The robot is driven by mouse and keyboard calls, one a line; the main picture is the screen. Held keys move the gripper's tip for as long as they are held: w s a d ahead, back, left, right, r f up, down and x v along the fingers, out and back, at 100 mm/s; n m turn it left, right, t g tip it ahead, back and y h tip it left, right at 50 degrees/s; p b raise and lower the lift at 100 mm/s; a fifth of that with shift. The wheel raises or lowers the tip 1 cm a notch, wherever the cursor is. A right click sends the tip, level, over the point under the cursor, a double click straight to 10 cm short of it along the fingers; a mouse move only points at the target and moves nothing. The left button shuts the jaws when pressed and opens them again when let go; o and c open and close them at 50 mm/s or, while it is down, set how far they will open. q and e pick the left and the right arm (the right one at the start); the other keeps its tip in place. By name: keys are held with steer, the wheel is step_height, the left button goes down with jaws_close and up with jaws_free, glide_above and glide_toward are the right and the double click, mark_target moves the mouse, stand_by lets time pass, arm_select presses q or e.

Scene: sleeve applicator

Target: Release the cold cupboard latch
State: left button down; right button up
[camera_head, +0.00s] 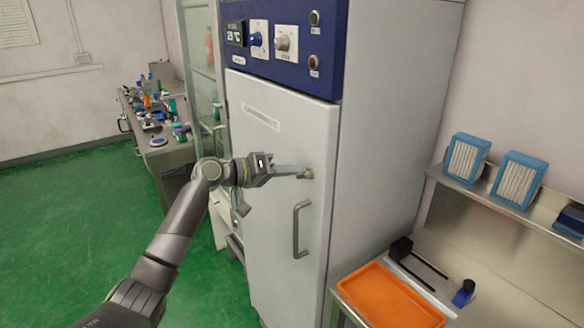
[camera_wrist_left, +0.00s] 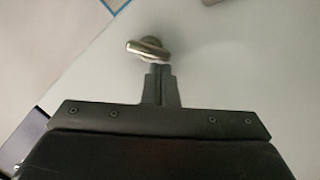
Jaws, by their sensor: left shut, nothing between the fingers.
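The cold cupboard (camera_head: 270,190) has a white door, a blue control panel on top and a grey side. A small metal latch (camera_head: 306,173) sits on the door near its right edge, above the vertical door handle (camera_head: 301,228). My left gripper (camera_head: 300,171) is shut and empty, its fingertips at the latch. In the left wrist view the closed fingers (camera_wrist_left: 159,88) end right at the rounded metal latch (camera_wrist_left: 148,48). I cannot tell whether they touch it. The door looks closed. My right gripper is not in view.
An orange tray (camera_head: 388,296) lies on the bench at the lower right. Blue-framed filters (camera_head: 466,160) stand on the shelf above it. A cluttered bench (camera_head: 150,120) and a glass-doored cabinet (camera_head: 200,60) stand behind to the left. The green floor at left is clear.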

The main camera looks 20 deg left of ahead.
arm_select(q)
steer(key=shift+f+n+h+b, duration=0.2)
steer(key=shift+f+n+h, duration=0.05)
steer(key=shift+n, duration=0.45)
steer(key=shift+f+n+h+b, duration=0.2)
steer(key=shift+n+h, duration=0.05)
steer(key=shift+n, duration=0.45)
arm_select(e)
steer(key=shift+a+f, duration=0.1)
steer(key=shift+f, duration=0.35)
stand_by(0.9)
arm_select(q)
steer(key=shift+r, duration=0.1)
